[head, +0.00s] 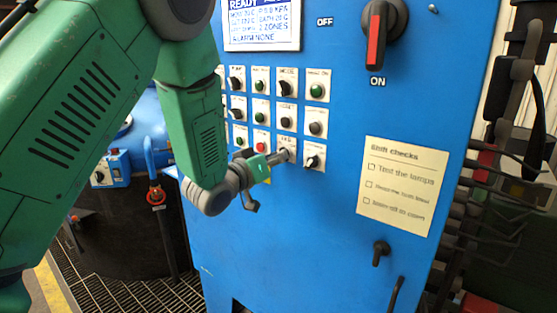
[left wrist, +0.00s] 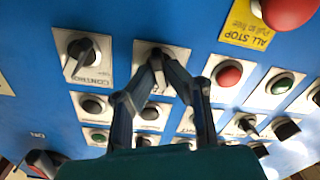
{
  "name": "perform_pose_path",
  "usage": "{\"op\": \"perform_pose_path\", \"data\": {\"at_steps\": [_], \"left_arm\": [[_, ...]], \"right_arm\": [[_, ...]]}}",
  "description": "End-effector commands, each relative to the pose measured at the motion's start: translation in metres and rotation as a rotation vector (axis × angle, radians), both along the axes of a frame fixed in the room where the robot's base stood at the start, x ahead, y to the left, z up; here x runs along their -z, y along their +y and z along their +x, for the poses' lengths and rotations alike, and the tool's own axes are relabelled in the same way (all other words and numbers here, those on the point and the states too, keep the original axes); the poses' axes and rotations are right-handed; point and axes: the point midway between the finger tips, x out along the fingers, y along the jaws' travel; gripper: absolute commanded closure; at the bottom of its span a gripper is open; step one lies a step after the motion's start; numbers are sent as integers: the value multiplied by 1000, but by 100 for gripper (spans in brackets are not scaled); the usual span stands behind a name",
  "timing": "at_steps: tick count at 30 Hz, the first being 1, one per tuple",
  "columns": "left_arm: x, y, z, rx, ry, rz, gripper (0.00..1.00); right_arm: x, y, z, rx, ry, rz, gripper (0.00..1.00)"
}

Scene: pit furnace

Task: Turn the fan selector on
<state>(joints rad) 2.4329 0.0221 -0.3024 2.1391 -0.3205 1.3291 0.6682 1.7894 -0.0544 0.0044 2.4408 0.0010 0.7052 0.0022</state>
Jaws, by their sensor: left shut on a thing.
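The fan selector (left wrist: 157,84) is a dark knob on a white plate, on the blue cabinet's lower row of controls. Its plate also shows in the head view (head: 291,142), beside a selector labelled CONTROL (left wrist: 81,56). My left gripper (head: 279,157) reaches the panel from the left. In the left wrist view its two fingers (left wrist: 160,66) close on the fan selector's knob from both sides. The fingers cover much of the knob and its lettering, so its setting cannot be read. My right gripper is not in view.
A red button (left wrist: 229,75) and a green button (left wrist: 283,85) sit close beside the fan selector. A large red stop button (left wrist: 287,10) is nearby. Above are several lamps and selectors, a display (head: 262,22) and a large ON/OFF handle (head: 376,38). A paper checklist (head: 403,184) is at the right.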

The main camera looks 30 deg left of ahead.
Motion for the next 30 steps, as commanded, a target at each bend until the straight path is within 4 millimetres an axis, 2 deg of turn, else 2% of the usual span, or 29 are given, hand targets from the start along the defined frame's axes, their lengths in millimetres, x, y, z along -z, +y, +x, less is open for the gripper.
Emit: {"op": "perform_pose_path", "data": {"at_steps": [1, 21, 30], "left_arm": [[4, -4, 0, 10, 3, 32, 100], [6, -6, 1, 13, -42, 639, 100], [6, -6, 1, 13, -54, 834, 100]], "right_arm": [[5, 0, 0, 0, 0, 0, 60], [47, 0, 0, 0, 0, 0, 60], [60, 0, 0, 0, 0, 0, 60]]}}
